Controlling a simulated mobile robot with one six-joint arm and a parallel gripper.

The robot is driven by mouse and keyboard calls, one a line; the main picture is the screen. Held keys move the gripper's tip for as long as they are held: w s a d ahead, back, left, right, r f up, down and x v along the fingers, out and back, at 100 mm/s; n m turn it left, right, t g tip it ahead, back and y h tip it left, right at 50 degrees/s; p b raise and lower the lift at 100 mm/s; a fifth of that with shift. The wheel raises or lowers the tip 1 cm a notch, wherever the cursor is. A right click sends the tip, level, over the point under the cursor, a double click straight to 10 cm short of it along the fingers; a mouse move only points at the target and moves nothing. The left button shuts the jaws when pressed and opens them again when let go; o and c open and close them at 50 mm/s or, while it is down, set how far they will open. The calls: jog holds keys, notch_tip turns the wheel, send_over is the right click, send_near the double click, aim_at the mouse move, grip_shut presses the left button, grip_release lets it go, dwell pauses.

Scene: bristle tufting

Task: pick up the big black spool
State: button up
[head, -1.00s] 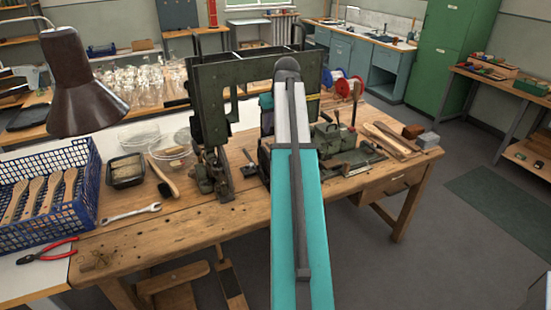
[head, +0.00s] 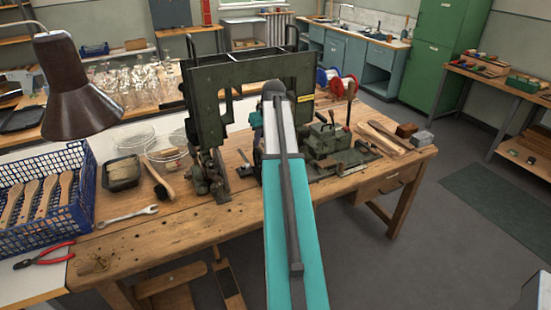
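I cannot make out a big black spool in the head view. Spools with red and blue flanges (head: 345,85) stand at the back right of the bench, partly behind the dark green machine frame. My teal and grey arm reaches forward over the middle of the bench and covers part of the machine (head: 207,115). A small teal part shows just left of the arm's far end. My gripper is hidden, so its fingers and anything in them cannot be seen.
A brown lamp (head: 78,95) overhangs the left. The bench's front middle is mostly clear.

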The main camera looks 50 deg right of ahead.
aim_at(261, 150)
jog(key=shift+w+d+f, duration=0.1)
jog(key=shift+w+f, duration=0.1)
jog(key=shift+f, duration=0.35)
jog(key=shift+f, duration=0.1)
jog(key=shift+p+x, duration=1.2)
jog(key=shift+x, duration=1.3)
jog(key=shift+s, duration=0.1)
grip_shut()
